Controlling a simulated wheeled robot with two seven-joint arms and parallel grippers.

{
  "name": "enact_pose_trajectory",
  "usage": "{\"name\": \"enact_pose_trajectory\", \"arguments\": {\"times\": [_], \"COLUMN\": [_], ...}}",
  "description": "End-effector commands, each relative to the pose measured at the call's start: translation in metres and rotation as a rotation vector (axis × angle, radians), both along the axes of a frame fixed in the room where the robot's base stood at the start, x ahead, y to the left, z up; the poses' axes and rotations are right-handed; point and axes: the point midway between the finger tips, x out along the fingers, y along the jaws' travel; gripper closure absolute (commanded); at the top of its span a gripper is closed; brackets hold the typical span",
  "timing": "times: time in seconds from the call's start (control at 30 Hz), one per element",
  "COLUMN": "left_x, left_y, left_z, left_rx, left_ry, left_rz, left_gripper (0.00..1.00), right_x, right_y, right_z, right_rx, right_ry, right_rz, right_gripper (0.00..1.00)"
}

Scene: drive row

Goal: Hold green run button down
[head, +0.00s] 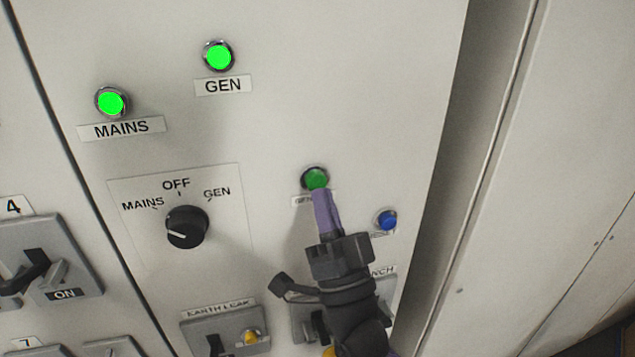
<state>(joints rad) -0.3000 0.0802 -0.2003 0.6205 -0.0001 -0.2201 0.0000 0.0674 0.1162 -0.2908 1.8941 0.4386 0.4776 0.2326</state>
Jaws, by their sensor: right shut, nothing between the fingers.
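My right gripper (319,192) comes up from below. Its purple fingers are shut with nothing between them. The fingertips overlap the lower edge of the green button in the picture. I cannot tell for sure whether they press it in. My left gripper is not in view.
Lit green MAINS (111,102) and GEN (217,56) lamps are above. A black rotary switch (187,228) is at the left, a blue button (386,220) close right of my gripper. An EARTH LEAK switch (225,330) is below. The panel's right edge borders a recess.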

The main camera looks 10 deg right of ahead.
Motion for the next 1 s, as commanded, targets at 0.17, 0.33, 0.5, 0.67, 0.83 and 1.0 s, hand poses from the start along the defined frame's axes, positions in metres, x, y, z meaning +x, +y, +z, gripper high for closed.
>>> {"name": "enact_pose_trajectory", "arguments": {"times": [0.17, 0.33, 0.5, 0.67, 0.83, 1.0], "left_x": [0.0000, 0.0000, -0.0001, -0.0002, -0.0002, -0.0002], "left_y": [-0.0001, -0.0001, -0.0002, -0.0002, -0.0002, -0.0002], "left_z": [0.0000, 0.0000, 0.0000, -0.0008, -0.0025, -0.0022], "left_rx": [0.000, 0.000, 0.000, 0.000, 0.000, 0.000], "left_ry": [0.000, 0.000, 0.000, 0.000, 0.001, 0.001], "left_rz": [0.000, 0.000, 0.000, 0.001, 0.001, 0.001], "left_gripper": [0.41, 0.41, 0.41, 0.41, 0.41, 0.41], "right_x": [0.0000, 0.0000, 0.0000, 0.0021, 0.0082, 0.0084], "right_y": [0.0000, 0.0000, 0.0000, 0.0000, 0.0004, 0.0003], "right_z": [0.0000, 0.0000, 0.0000, -0.0002, 0.0000, 0.0002], "right_rx": [0.000, 0.000, 0.000, 0.000, 0.000, 0.000], "right_ry": [0.000, 0.000, 0.000, 0.000, 0.000, 0.000], "right_rz": [0.000, 0.000, 0.000, 0.000, 0.000, 0.000], "right_gripper": [1.00, 1.00, 1.00, 1.00, 1.00, 1.00]}}
